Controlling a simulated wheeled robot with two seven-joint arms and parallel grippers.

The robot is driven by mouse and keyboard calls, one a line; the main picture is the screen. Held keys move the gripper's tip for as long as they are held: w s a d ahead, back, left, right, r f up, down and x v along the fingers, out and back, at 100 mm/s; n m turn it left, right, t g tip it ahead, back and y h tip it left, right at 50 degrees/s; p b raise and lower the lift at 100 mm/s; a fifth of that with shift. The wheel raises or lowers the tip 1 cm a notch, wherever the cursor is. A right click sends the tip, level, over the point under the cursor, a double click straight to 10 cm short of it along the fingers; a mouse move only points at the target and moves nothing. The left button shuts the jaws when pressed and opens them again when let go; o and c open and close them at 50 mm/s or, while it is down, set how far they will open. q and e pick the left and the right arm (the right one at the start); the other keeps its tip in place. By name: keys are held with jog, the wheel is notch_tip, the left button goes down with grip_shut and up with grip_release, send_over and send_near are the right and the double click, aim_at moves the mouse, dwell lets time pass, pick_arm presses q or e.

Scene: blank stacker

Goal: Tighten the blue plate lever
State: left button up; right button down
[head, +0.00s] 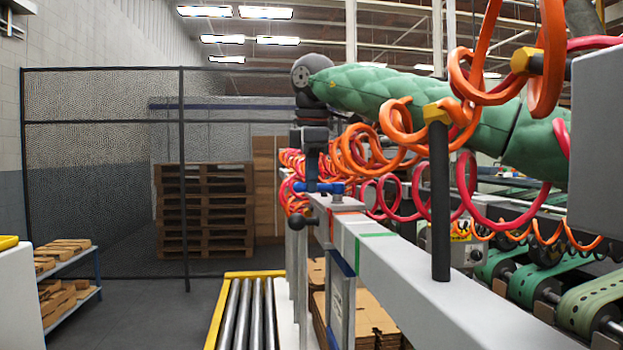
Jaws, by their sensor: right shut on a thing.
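The blue plate lever (328,188) is a small blue handle at the far end of the long grey beam (425,262), in the middle of the head view. My right arm, in a green padded sleeve, reaches in from the right and bends down at the wrist. My right gripper (312,180) points down and is shut on the blue lever. The fingers hide part of the lever, and their contact is small in the picture. A dark round knob (312,222) sits just below the lever. My left gripper is not in view.
Orange and red coiled hoses (400,135) hang around my right arm. A black post (440,200) rises from the beam. A yellow-edged roller conveyor (245,310) lies below left. Stacked pallets (203,210) stand by a mesh fence (100,180). The grey floor between is open.

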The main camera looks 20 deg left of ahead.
jog(key=shift+r, duration=0.1)
jog(key=c, duration=1.3)
grip_release()
jog(key=shift+c, duration=0.2)
